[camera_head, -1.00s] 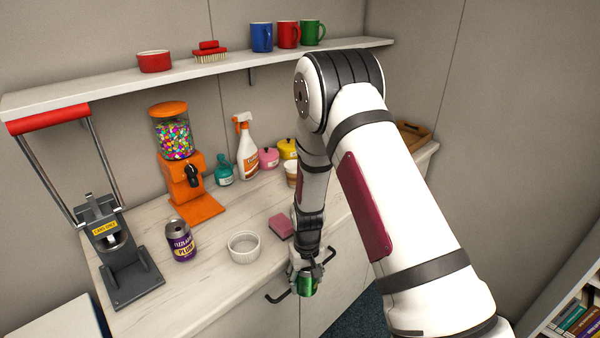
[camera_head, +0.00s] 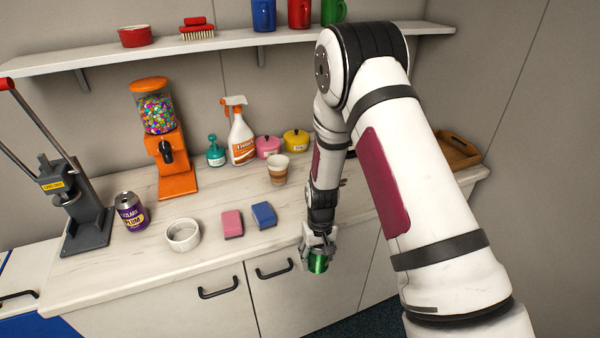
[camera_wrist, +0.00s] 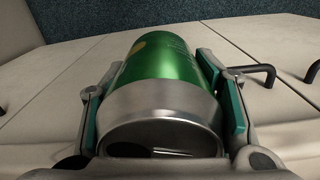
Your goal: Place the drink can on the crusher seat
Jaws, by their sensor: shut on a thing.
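A green drink can (camera_head: 318,263) is held in my gripper (camera_head: 318,249), in front of the counter's front edge. In the wrist view the green can (camera_wrist: 160,75) lies between my two finger pads, its silver end toward the camera. The can crusher (camera_head: 88,222) stands at the counter's left end, a dark grey frame with a yellow label and a raised red-handled lever. Its seat is low on the frame and hard to make out. My gripper is well to the right of the crusher. A purple can (camera_head: 131,212) stands upright just right of the crusher.
A white bowl (camera_head: 183,236), a pink sponge (camera_head: 232,224), a blue sponge (camera_head: 264,215) and a paper cup (camera_head: 278,172) are on the counter (camera_head: 120,261). Behind them are an orange candy dispenser (camera_head: 172,165) and a spray bottle (camera_head: 241,140). A shelf (camera_head: 120,55) runs above. Drawer handles (camera_head: 220,293) stick out below.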

